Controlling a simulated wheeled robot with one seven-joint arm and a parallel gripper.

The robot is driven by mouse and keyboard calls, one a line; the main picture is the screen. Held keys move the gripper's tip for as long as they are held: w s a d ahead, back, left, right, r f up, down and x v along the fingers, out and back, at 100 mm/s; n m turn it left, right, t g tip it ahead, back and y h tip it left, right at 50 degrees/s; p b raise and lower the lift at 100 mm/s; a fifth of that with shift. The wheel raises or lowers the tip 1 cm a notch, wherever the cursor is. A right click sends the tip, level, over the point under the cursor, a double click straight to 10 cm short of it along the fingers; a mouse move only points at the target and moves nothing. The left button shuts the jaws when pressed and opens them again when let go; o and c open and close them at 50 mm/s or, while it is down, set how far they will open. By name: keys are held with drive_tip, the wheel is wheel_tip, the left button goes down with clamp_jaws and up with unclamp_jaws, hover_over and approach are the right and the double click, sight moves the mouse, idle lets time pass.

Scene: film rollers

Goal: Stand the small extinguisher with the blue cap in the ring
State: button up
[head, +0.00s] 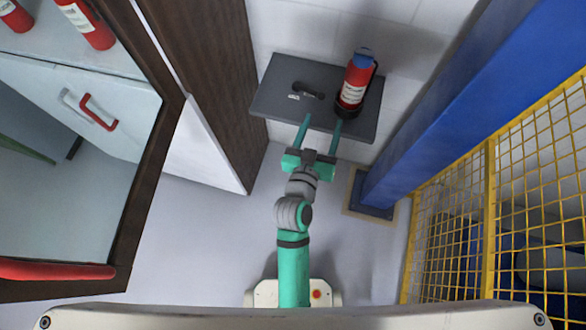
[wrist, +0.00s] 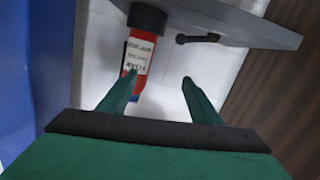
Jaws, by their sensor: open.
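The small red extinguisher (head: 355,82) with a blue cap (head: 362,55) and a white label stands on the right part of a dark grey shelf (head: 277,98). It looks upright, with its foot inside a black ring (head: 347,112). My gripper (head: 320,119) is open and empty at the shelf's front edge, its right finger close to the ring. In the wrist view, the extinguisher (wrist: 137,55) shows upside down beside and partly behind the left finger of my gripper (wrist: 160,77). The black ring (wrist: 147,18) is around its foot there. Its cap is mostly hidden.
A small black handle-like part (head: 307,90) lies left of the ring on the shelf. A dark brown post (head: 205,70) is to the left, with a glazed cabinet holding red extinguishers (head: 86,24). A blue beam (head: 450,100) and yellow mesh fence (head: 490,190) bound the right.

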drive_tip(key=s+a+f+n+y, duration=0.1)
drive_tip(key=s+a+f+y, duration=0.15)
drive_tip(key=s, duration=0.45)
drive_tip(key=s+a+f+n+y, duration=0.2)
drive_tip(key=s+a+f, duration=0.15)
drive_tip(key=s, duration=0.45)
drive_tip(key=s+a+r, duration=0.1)
drive_tip(key=s+r, duration=0.1)
drive_tip(key=s, duration=1.1)
drive_tip(key=shift+s+a+r+m+y, duration=0.25)
drive_tip(key=shift+s+a+m+y, duration=0.1)
drive_tip(key=shift+a+m, duration=0.05)
drive_tip(key=shift+s, duration=0.1)
